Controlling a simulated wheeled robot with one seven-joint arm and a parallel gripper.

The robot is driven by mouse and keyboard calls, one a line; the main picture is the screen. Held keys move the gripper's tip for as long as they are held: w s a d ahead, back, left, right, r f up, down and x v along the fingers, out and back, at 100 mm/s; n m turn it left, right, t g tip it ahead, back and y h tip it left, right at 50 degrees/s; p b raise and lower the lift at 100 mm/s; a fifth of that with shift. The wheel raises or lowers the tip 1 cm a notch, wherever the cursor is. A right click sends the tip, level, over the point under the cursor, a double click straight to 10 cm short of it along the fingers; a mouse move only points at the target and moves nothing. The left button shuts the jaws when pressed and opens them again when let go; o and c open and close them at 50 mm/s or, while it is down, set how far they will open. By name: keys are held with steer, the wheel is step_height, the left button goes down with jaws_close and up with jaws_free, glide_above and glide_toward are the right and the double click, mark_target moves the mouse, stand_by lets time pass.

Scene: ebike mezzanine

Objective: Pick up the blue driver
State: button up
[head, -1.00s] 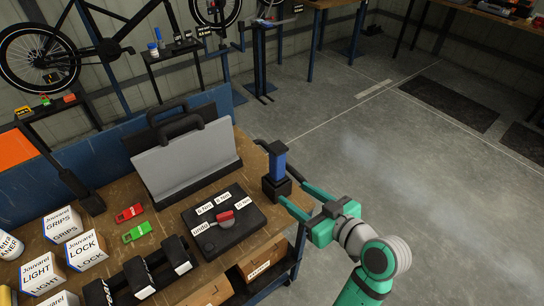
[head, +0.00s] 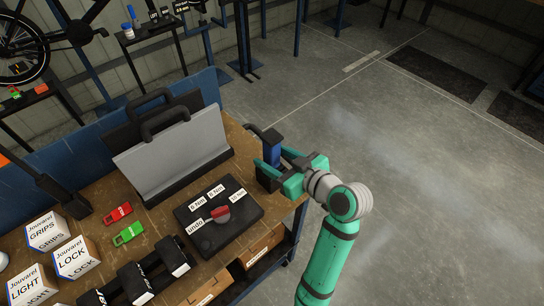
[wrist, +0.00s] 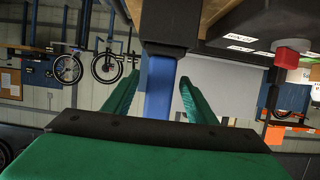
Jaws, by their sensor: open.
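The blue driver (head: 272,151) stands upright in a black block (head: 268,178) at the right edge of the workbench. My gripper (head: 273,158) is open, with its green fingers reaching to either side of the driver. In the wrist view the blue driver (wrist: 160,88) shows as a vertical blue bar between the two open fingers (wrist: 157,88), with visible gaps to each finger. The dark block (wrist: 166,25) is at the top of that view. I cannot see contact between fingers and driver.
A black pad (head: 240,238) with a red knob (head: 220,214) and torque labels lies left of the driver. A grey case (head: 175,160) stands behind it. White boxes (head: 77,256) and red and green tools (head: 129,234) are further left. Open floor lies right of the bench.

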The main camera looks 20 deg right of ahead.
steer(key=shift+x, duration=2.25)
jaws_close()
steer(key=shift+r, duration=0.1)
step_height(320, 180, up, 10)
